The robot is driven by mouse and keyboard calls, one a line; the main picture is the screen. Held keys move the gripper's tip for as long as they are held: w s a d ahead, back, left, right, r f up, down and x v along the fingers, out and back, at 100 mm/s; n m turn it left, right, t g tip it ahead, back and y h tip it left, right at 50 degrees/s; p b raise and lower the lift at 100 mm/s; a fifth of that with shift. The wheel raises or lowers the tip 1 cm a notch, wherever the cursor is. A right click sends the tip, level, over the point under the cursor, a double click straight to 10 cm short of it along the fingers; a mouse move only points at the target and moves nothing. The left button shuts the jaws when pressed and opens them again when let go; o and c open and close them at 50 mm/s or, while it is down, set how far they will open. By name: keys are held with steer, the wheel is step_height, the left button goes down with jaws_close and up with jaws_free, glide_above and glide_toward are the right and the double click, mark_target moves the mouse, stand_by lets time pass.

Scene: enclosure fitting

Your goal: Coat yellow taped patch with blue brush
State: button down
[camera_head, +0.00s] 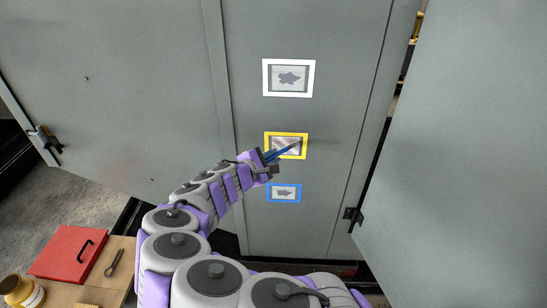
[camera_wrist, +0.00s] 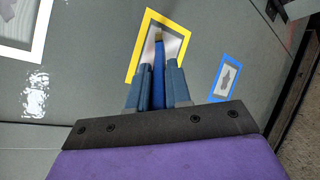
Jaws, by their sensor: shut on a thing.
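The yellow taped patch (camera_head: 286,134) is a yellow frame on the grey panel, between a white frame above and a blue one below. Its inside looks pale and whitish, and it also shows in the wrist view (camera_wrist: 140,50). My gripper (camera_head: 270,157) is shut on the blue brush (camera_wrist: 159,75), whose handle stands between the two fingers. The brush points into the yellow frame, its tip over the pale area. I cannot tell whether the tip touches the surface. The fingers and brush hide the frame's lower part in the wrist view.
The white taped patch (camera_head: 288,94) and blue taped patch (camera_head: 284,200) each hold a dark blotch. Whitish smears (camera_wrist: 35,95) mark the panel. A grey door (camera_head: 470,150) stands at right. A red panel with a handle (camera_head: 68,250) and a yellow jar (camera_head: 20,292) are lower left.

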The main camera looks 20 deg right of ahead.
steer(key=w+a+p, duration=0.1)
steer(key=w+a, duration=0.2)
steer(key=a, duration=0.5)
steer(key=shift+a, duration=0.4)
stand_by(1.2)
steer(key=s+a+p, duration=0.1)
steer(key=s, duration=0.4)
steer(key=shift+s+a, duration=0.4)
steer(key=s, duration=0.1)
steer(key=s+a, duration=0.1)
steer(key=shift+s, duration=0.4)
stand_by(1.1)
